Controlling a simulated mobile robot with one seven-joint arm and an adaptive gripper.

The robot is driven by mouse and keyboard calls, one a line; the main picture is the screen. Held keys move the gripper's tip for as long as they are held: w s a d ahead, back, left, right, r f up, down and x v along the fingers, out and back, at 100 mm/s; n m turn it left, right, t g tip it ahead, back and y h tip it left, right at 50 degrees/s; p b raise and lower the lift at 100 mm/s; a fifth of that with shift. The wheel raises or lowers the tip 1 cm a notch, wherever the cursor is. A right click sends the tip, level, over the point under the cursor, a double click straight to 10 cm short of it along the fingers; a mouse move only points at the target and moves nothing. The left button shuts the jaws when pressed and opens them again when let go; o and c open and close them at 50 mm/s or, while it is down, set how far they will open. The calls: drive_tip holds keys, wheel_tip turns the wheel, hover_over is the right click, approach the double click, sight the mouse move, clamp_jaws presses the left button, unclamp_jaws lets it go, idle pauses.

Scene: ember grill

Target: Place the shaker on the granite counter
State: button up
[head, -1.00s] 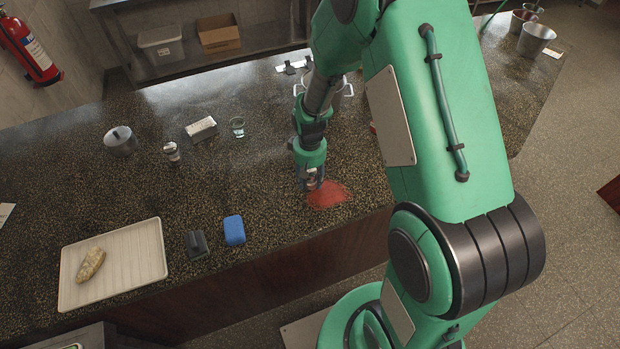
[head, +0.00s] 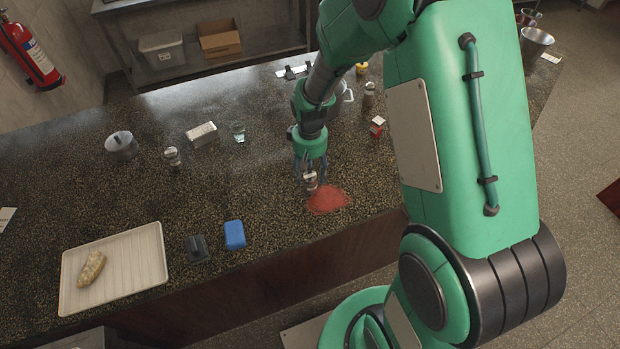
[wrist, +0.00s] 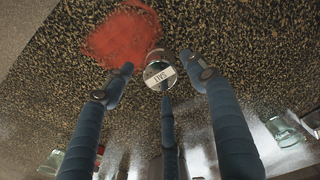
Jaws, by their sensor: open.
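A small salt shaker (head: 310,182) with a metal top stands on the dark speckled granite counter (head: 265,205), at the left edge of a red patch (head: 328,199).
A tray (head: 150,262) with a potato-like item, a blue sponge (head: 234,235) and a dark block (head: 197,248) lie along the front edge. Left-middle counter is clear.

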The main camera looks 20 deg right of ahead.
drive_tip(key=shift+r, duration=2.8)
drive_tip(key=shift+r, duration=0.35)
drive_tip(key=s+a+r+t, duration=0.1)
drive_tip(key=s+r, duration=0.4)
drive_tip(key=r, duration=0.5)
drive_tip(key=s+a+r+t, duration=0.15)
drive_tip(key=s+r, duration=0.25)
drive_tip(key=r, duration=0.6)
drive_tip(key=s+r+m+t, duration=0.1)
drive_tip(key=s+r, duration=0.3)
drive_tip(key=s, duration=0.4)
drive_tip(key=s+r+t, duration=0.2)
drive_tip(key=s+r, duration=0.3)
drive_tip(key=s, duration=0.2)
drive_tip(key=shift+s+a+r+m, duration=0.3)
drive_tip(key=shift+s+a+m, duration=0.1)
drive_tip(key=shift+a, duration=0.05)
drive_tip(key=shift+f, duration=0.1)
